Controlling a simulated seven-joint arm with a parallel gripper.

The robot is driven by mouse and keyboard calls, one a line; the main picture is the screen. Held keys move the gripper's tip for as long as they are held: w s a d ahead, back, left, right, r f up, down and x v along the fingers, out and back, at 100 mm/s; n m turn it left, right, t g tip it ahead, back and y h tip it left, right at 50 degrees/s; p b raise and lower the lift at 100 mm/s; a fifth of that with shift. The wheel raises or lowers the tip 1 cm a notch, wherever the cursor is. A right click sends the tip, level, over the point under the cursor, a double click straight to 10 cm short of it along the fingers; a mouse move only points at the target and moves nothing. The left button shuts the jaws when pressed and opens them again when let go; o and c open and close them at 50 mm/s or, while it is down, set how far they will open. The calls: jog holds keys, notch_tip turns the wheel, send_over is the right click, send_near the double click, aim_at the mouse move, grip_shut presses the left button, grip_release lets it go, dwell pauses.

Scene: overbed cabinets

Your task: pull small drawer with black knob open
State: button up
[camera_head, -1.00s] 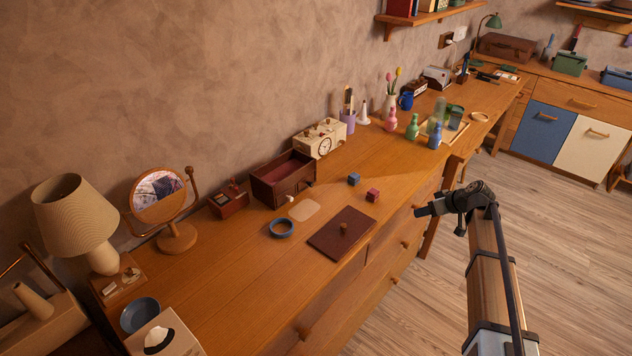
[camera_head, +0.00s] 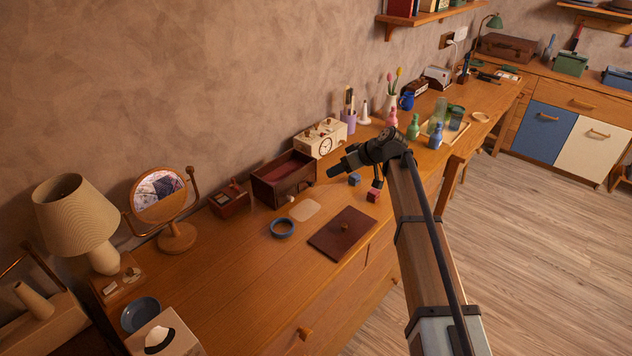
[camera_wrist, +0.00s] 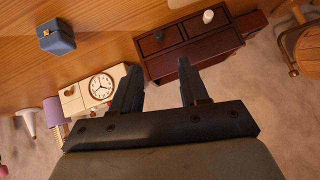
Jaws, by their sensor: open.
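A small dark red-brown drawer box (camera_head: 284,180) with an open tray top stands against the wall on the long wooden desk. In the wrist view, its front (camera_wrist: 185,42) shows small drawer faces side by side. One drawer has a white knob (camera_wrist: 208,16); the other, the small drawer (camera_wrist: 148,44), has a black knob (camera_wrist: 159,35). In the head view the black knob cannot be made out. My gripper (camera_head: 335,171) is above the desk, right of the box. In the wrist view my gripper (camera_wrist: 157,78) is open and empty, its fingers apart from the knobs.
A cream clock box (camera_head: 321,139) stands just right of the drawer box. A round mirror (camera_head: 160,197) and lamp (camera_head: 75,212) stand left.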

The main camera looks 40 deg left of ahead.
jog(key=x, duration=1.1)
jog(key=shift+a+f, duration=0.15)
jog(key=shift+c, duration=0.2)
grip_shut()
